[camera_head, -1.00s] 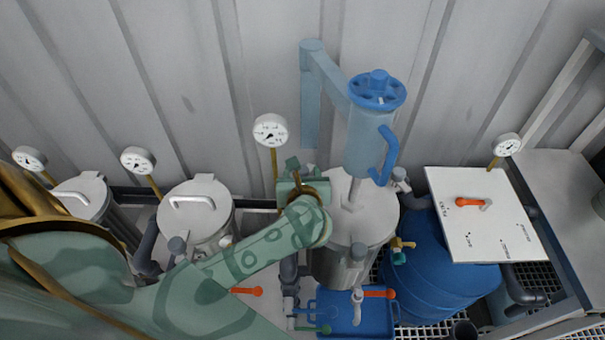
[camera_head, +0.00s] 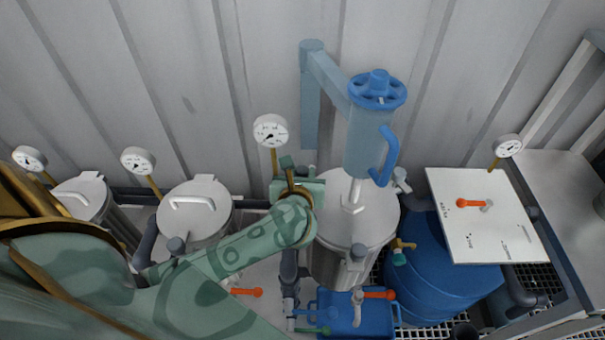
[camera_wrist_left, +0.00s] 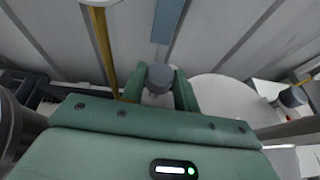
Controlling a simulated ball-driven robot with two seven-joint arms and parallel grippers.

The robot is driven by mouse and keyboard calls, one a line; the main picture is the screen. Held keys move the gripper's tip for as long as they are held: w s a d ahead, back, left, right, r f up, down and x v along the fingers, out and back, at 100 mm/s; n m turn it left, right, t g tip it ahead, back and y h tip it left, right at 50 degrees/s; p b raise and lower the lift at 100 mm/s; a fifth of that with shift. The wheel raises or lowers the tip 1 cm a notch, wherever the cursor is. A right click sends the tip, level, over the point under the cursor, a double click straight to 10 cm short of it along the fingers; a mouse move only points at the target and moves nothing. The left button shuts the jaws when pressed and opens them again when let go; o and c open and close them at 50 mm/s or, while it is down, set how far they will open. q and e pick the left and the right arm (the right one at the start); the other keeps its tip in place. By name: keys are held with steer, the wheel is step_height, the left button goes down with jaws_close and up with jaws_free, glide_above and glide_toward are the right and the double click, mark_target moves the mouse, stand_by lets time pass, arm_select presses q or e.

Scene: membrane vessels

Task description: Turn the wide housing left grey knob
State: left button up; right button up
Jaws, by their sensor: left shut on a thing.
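My left gripper (camera_head: 287,165) is at the left edge of the wide steel housing (camera_head: 352,215). In the left wrist view its two green fingers (camera_wrist_left: 160,88) are shut on a round grey knob (camera_wrist_left: 160,77), one finger on each side. In the head view my gripper and arm hide that knob. The housing's pale lid also shows at the right of the wrist view (camera_wrist_left: 235,98). Another grey knob (camera_head: 401,175) sits at the housing's right side, and one (camera_head: 357,252) at its front. My right gripper does not show.
A gauge (camera_head: 271,130) on a brass stem rises close behind my gripper. Narrower steel vessels (camera_head: 195,220) stand to the left, and a blue barrel (camera_head: 430,270) to the right. A corrugated wall runs behind.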

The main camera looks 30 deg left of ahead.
arm_select(q)
steer(key=m+h, duration=0.1)
steer(key=m+t+h, duration=0.1)
steer(key=m+h, duration=0.2)
steer(key=shift+s+a+h, duration=0.1)
steer(key=shift+a+h, duration=0.25)
steer(key=shift+h, duration=0.05)
steer(key=m+h, duration=0.3)
steer(key=h, duration=0.1)
steer(key=shift+a+m, duration=0.2)
steer(key=shift+m, duration=0.2)
steer(key=shift+a+m+g+h+p, duration=0.1)
steer(key=shift+m+g+h+p, duration=0.25)
steer(key=shift+m+h, duration=0.8)
steer(key=shift+h, duration=0.25)
steer(key=o, duration=1)
steer(key=shift+c, duration=0.2)
